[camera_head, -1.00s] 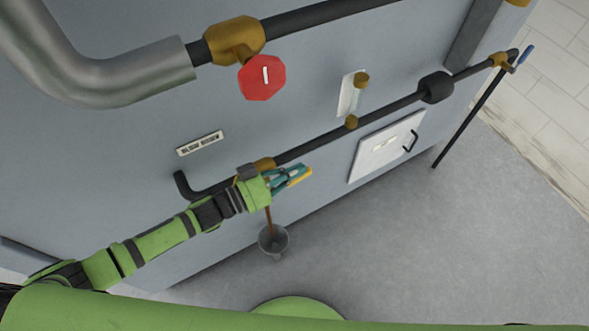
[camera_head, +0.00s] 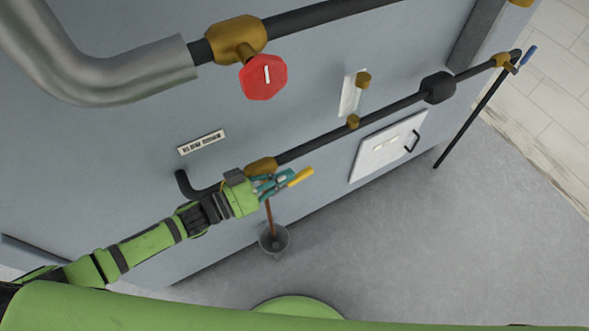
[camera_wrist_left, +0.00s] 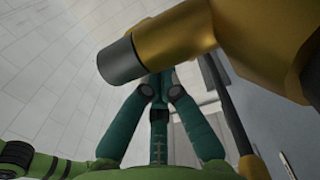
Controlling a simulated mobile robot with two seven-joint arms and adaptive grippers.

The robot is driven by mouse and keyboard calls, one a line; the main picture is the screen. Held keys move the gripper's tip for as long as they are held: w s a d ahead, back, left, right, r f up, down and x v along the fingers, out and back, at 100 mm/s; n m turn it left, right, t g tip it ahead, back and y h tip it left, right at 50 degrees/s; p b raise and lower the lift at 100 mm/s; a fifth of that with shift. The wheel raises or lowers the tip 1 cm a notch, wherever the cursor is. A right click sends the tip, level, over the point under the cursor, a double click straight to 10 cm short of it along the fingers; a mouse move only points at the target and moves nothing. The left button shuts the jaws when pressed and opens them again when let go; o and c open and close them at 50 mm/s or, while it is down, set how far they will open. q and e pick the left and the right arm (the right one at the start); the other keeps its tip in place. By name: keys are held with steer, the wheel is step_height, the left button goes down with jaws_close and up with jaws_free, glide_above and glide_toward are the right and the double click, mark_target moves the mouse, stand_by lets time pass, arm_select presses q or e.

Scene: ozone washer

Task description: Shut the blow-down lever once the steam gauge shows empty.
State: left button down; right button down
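The blow-down lever (camera_head: 300,177) has a yellow grip pointing right from a brass valve (camera_head: 262,166) on the low black pipe. My left gripper (camera_head: 278,182) is just under the valve, beside the lever. Its teal fingers (camera_wrist_left: 157,82) converge and look shut, with the lever outside them; the tips are partly hidden by the valve. The steam gauge (camera_head: 351,97) is a pale plate between brass fittings; its level is unreadable. My right gripper is out of view.
A "BLOW DOWN" label (camera_head: 201,142) is on the grey wall. A red octagonal knob (camera_head: 263,78) hangs from the upper brass valve. A white hatch (camera_head: 388,147) is right of the lever. A grey funnel (camera_head: 274,239) stands below. The floor at right is clear.

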arm_select(q)
steer(key=v, duration=0.8)
steer(key=shift+s+a, duration=0.25)
steer(key=shift+a, duration=0.1)
